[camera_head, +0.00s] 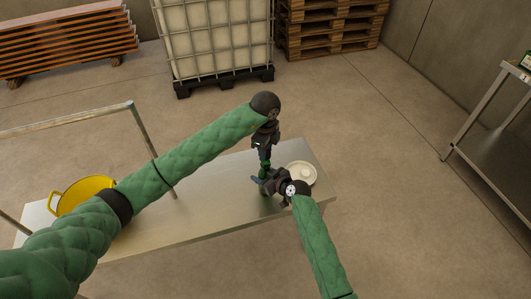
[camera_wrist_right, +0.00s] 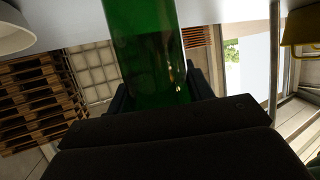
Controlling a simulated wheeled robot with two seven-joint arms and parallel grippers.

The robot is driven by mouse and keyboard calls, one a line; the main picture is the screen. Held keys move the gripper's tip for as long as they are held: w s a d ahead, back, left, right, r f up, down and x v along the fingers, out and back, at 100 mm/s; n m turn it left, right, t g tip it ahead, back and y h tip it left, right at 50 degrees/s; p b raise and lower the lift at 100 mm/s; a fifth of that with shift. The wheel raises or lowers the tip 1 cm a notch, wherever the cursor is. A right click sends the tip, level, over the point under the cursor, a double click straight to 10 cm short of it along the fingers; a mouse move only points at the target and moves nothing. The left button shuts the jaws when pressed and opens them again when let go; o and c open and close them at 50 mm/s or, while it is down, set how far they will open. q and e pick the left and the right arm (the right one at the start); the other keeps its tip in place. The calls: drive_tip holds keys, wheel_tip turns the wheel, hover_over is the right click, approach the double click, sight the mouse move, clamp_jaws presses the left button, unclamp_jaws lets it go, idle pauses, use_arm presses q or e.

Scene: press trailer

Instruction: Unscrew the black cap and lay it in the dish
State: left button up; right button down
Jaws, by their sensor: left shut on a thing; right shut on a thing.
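A green bottle (camera_head: 264,170) stands upright over the right part of the steel table; it fills the upper middle of the right wrist view (camera_wrist_right: 148,50). My right gripper (camera_head: 265,184) is shut around the bottle's body from the front right. My left gripper (camera_head: 264,153) points down from above and is shut at the bottle's top. The black cap is hidden by the left fingers, so whether it is still on the neck cannot be seen. The white dish (camera_head: 310,178) sits just right of the grippers; its edge also shows in the right wrist view (camera_wrist_right: 14,35).
The steel table (camera_head: 200,215) is mostly bare in the middle. A yellow colander-like tub (camera_head: 82,190) stands at its left, near a metal rail (camera_head: 70,118). A caged white tank (camera_head: 212,40) and wooden pallets (camera_head: 330,25) stand behind on the floor.

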use_arm(q)
drive_tip(key=shift+r, duration=1.25)
use_arm(e)
drive_tip(key=c, duration=0.5)
unclamp_jaws()
